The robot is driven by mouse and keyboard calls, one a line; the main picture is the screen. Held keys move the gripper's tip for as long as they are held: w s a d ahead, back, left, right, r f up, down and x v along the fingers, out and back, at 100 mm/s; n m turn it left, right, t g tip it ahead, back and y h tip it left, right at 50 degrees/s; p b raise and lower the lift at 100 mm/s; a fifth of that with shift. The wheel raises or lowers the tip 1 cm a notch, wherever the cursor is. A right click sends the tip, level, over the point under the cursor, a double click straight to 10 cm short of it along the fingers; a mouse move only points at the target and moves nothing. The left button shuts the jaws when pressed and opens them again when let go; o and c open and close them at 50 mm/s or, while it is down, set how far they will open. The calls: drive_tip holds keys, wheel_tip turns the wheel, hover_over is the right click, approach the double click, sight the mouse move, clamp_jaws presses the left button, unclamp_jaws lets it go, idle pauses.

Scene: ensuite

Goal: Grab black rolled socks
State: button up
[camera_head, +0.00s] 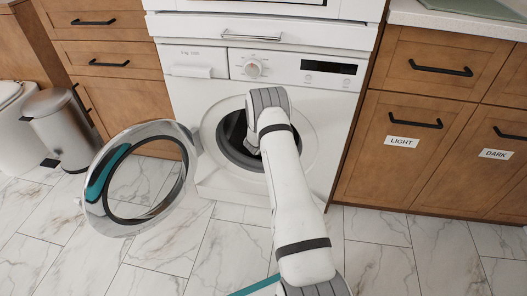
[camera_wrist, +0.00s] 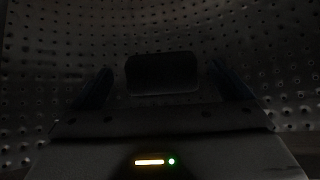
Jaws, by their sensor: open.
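A dark, rounded-box shape (camera_wrist: 162,73), which looks like the black rolled socks, lies in the dim perforated drum (camera_wrist: 60,45) in the wrist view. My gripper (camera_wrist: 160,69) is open, with one finger to the left of the dark shape and one to the right. Gaps show between the shape and both fingers; how far ahead it lies is hard to tell in the dark. In the head view my arm reaches into the open front of the white washing machine (camera_head: 210,130), and the gripper and socks are hidden inside.
The round washer door (camera_head: 103,217) hangs open to the left. Wooden drawers labelled LIGHT (camera_head: 378,170) and DARK (camera_head: 466,187) are shut at the right. A metal bin (camera_head: 60,130) stands at the far left. The marble-tiled floor in front is mostly clear.

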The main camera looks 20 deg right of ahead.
drive_tip(key=c, duration=1.1)
